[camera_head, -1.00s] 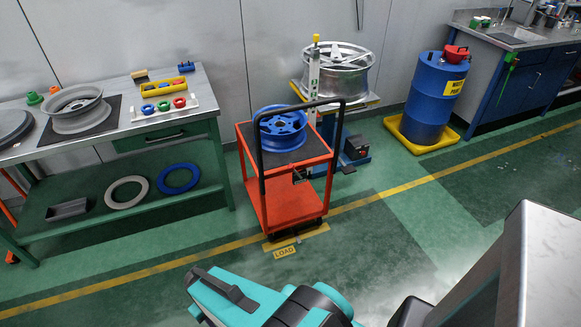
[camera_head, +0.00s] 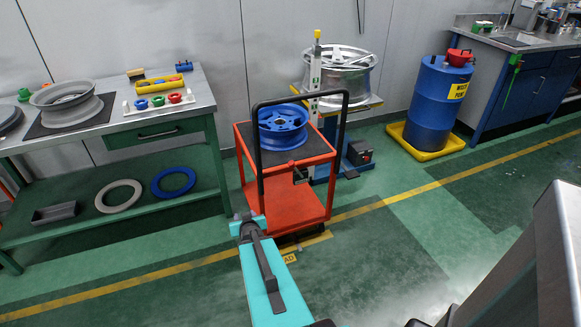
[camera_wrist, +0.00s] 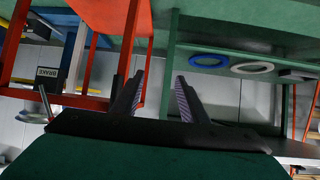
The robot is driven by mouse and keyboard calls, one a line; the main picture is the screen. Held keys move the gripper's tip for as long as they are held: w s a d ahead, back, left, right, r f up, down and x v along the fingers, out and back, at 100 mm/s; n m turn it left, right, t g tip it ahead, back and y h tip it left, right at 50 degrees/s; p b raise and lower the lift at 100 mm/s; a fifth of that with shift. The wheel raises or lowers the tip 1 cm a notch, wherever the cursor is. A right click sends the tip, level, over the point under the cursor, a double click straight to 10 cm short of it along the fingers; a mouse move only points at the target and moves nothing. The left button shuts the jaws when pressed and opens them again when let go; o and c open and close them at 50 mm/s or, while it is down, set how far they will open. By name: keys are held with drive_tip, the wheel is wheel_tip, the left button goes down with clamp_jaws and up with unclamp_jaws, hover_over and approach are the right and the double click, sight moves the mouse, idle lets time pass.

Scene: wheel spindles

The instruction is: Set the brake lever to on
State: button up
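The red cart (camera_head: 296,206) stands ahead of me with a blue wheel (camera_head: 283,128) on its black top. A small dark bracket with a lever (camera_head: 300,173) sits on the cart's near side, too small to read its setting in the head view. In the wrist view, which is upside down, a dark plate marked BRAKE (camera_wrist: 47,72) shows at the left with a thin grey lever (camera_wrist: 45,102) by it. My gripper (camera_wrist: 157,92) is open and empty, apart from the lever. In the head view my arm reaches toward the cart's near left corner.
A green bench (camera_head: 160,129) with wheel parts is left of the cart. A stand with a silver wheel (camera_head: 340,74) is behind it. A blue drum (camera_head: 437,98) stands in a yellow tray right. The black cart handle (camera_head: 342,130) rises beside the wheel. Floor to the right is clear.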

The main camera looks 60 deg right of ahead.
drive_tip(key=s+d+r+m+h+b, duration=0.25)
drive_tip(key=s+d+r+h, duration=0.2)
drive_tip(key=d, duration=0.65)
drive_tip(key=m+h+b, duration=0.1)
drive_tip(key=h+b, duration=0.2)
approach(297, 170)
wheel_tip(297, 170, up, 3)
drive_tip(key=w+a, duration=0.1)
drive_tip(key=w, duration=0.1)
drive_tip(key=shift+a+r, duration=0.15)
drive_tip(key=shift+a, duration=0.1)
drive_tip(key=shift+w+d+b, duration=0.15)
drive_tip(key=shift+d+b, duration=0.15)
drive_tip(key=shift+b, duration=0.3)
drive_tip(key=b+x, duration=0.2)
drive_tip(key=b, duration=0.2)
drive_tip(key=shift+d+b, duration=0.15)
drive_tip(key=shift+b, duration=0.25)
drive_tip(key=b, duration=0.2)
drive_tip(key=shift+w+d+b, duration=0.2)
drive_tip(key=shift+d+b, duration=0.15)
drive_tip(key=shift+d, duration=0.05)
drive_tip(key=b, duration=0.3)
drive_tip(key=shift+w+d+h+b, duration=0.2)
drive_tip(key=shift+d+h+b, duration=0.05)
drive_tip(key=shift+d+b, duration=0.15)
drive_tip(key=b, duration=0.4)
drive_tip(key=shift+w+d+b, duration=0.25)
drive_tip(key=shift+w+b, duration=0.05)
drive_tip(key=shift+b, duration=0.05)
